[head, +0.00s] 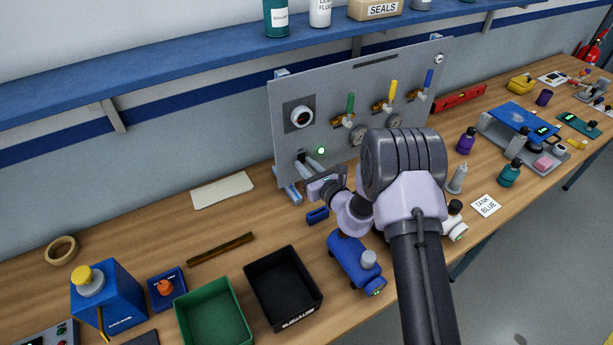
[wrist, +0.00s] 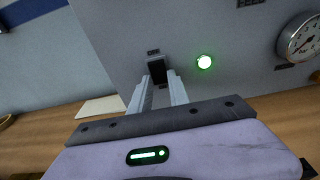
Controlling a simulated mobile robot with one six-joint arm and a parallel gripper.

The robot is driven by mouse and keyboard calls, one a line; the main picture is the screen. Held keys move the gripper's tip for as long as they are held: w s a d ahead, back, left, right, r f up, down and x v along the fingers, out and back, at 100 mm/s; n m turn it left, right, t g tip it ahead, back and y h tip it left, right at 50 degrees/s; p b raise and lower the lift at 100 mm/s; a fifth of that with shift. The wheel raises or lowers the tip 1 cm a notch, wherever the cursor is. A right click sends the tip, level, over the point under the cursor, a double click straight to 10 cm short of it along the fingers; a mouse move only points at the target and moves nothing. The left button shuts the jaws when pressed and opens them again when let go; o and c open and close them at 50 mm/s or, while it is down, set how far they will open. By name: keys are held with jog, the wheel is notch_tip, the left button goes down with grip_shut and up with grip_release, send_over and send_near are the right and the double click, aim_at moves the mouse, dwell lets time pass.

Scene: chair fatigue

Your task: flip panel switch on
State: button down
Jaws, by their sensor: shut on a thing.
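The grey upright panel (head: 335,100) stands on the bench, with a small black switch (head: 300,156) low on its left side. In the wrist view the black switch (wrist: 157,70) sits between the tips of my gripper (wrist: 158,82), which is shut on it. The head view shows my gripper (head: 309,164) reaching the panel from the front right. A round lamp (wrist: 205,62) right of the switch glows green; it also shows in the head view (head: 321,151). Whether the switch lever points up or down is not clear.
A blue tank (head: 355,262), a black bin (head: 283,287) and a green bin (head: 213,315) stand on the bench in front. A blue shelf (head: 200,60) runs above.

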dwell(0.3)
jog(key=c, duration=1.2)
grip_release()
jog(key=shift+c, duration=0.2)
jog(key=shift+s, duration=0.1)
jog(key=v, duration=1.7)
jog(key=shift+d+f, duration=0.15)
jog(key=shift+f, duration=0.1)
jog(key=shift+s+r+y, duration=0.1)
jog(key=shift+s+y, duration=0.05)
jog(key=shift+y, duration=0.15)
